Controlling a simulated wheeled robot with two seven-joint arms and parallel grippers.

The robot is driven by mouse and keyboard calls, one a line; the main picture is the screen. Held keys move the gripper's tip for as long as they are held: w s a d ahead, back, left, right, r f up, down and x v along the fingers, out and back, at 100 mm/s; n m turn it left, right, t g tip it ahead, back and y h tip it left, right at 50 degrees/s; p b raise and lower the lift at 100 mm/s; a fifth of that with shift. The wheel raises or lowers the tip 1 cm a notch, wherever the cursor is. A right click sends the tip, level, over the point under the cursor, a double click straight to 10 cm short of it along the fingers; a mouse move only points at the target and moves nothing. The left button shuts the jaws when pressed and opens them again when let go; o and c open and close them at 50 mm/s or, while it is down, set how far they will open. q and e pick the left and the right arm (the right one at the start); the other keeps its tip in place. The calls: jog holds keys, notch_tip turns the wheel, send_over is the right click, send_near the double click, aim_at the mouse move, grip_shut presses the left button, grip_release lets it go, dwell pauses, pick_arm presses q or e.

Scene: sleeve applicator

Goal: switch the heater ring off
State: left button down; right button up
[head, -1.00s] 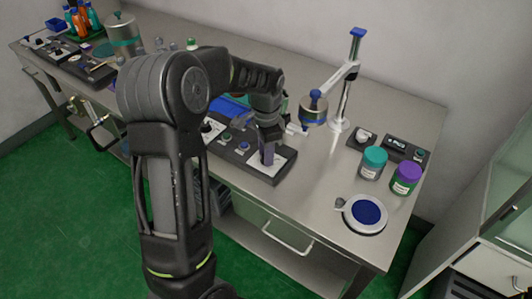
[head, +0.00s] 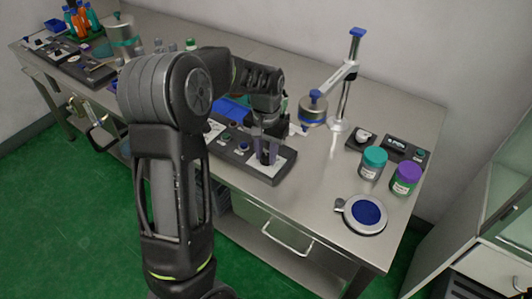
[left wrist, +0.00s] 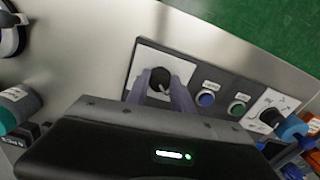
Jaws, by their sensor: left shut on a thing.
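A dark control panel (head: 239,154) lies along the front of the steel bench. It carries a black knob (left wrist: 160,79) with a pale pointer on a white plate, a blue button (left wrist: 206,99), a green button (left wrist: 237,107) and a second knob (left wrist: 270,117) on another white plate. My left gripper (head: 266,158) reaches down onto the panel's right end. In the left wrist view its two fingers (left wrist: 160,92) are shut on the first black knob, one on each side. Which control belongs to the heater ring I cannot tell; the labels are too small. My right gripper is not in view.
A stand (head: 345,95) carries a metal cylinder (head: 313,110) with a blue band, right of my gripper. Teal-lidded (head: 373,162) and purple-lidded (head: 406,178) jars and a round blue-centred plate (head: 366,213) stand farther right. The bench between panel and plate is clear.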

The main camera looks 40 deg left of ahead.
aim_at(266, 156)
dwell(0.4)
pick_arm(q)
jog(key=c, duration=1.1)
grip_release()
jog(key=shift+r, duration=0.1)
notch_tip(266, 156, up, 8)
jog(key=shift+f, duration=0.15)
